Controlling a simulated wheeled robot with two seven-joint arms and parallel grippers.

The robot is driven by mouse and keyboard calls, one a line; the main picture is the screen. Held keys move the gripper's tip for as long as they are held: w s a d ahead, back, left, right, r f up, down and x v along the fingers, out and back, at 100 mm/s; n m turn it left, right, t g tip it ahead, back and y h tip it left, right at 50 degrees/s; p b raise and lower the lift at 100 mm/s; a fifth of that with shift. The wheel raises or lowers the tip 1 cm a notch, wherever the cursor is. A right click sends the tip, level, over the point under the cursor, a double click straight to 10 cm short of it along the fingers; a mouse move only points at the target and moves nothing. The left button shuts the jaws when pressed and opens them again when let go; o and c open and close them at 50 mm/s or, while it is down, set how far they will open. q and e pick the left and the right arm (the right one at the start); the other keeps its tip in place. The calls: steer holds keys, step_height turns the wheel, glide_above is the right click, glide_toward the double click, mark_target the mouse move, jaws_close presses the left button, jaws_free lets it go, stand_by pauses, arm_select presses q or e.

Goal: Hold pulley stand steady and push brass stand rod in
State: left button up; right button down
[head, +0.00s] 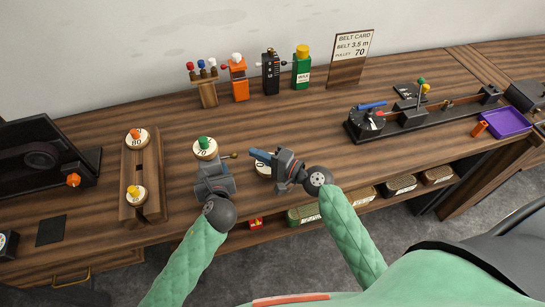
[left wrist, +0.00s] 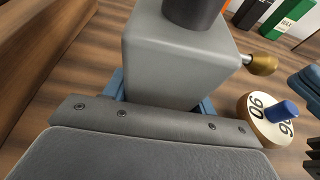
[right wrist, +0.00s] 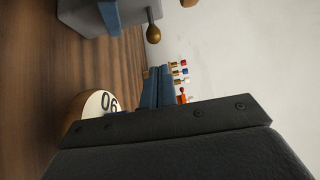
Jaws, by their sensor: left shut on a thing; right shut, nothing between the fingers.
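The pulley stand (left wrist: 175,65) is a grey block with a dark post on top. My left gripper (head: 212,170) is shut on it, with blue fingers on either side of it in the left wrist view. A pulley marked 70 with a green knob (head: 204,147) shows just behind the gripper. The brass stand rod (left wrist: 262,65) sticks out of the block's right side, its round end showing. It also shows in the head view (head: 233,156) and the right wrist view (right wrist: 153,34). My right gripper (head: 256,154) is shut and empty, right of the rod and apart from it.
A pulley marked 90 (left wrist: 265,122) lies beside the stand, partly under my right gripper. A wooden rack (head: 142,180) with two pulleys stands at left. Bottles and a belt card (head: 350,58) stand behind. A black rail device (head: 420,112) and purple tray (head: 505,123) are at right.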

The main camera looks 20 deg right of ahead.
arm_select(q)
steer(key=shift+s+f, duration=0.15)
steer(key=shift+f, duration=0.15)
arm_select(e)
steer(key=shift+s+a, duration=0.1)
steer(key=shift+a, duration=1.3)
steer(key=shift+a, duration=0.1)
steer(key=shift+a, duration=1.25)
arm_select(q)
steer(key=shift+d, duration=0.1)
arm_select(e)
steer(key=shift+a, duration=0.1)
arm_select(q)
steer(key=shift+r, duration=0.1)
arm_select(e)
glide_toward(236, 157)
steer(key=d, duration=0.5)
steer(key=shift+s+d, duration=0.1)
steer(key=shift+s, duration=0.3)
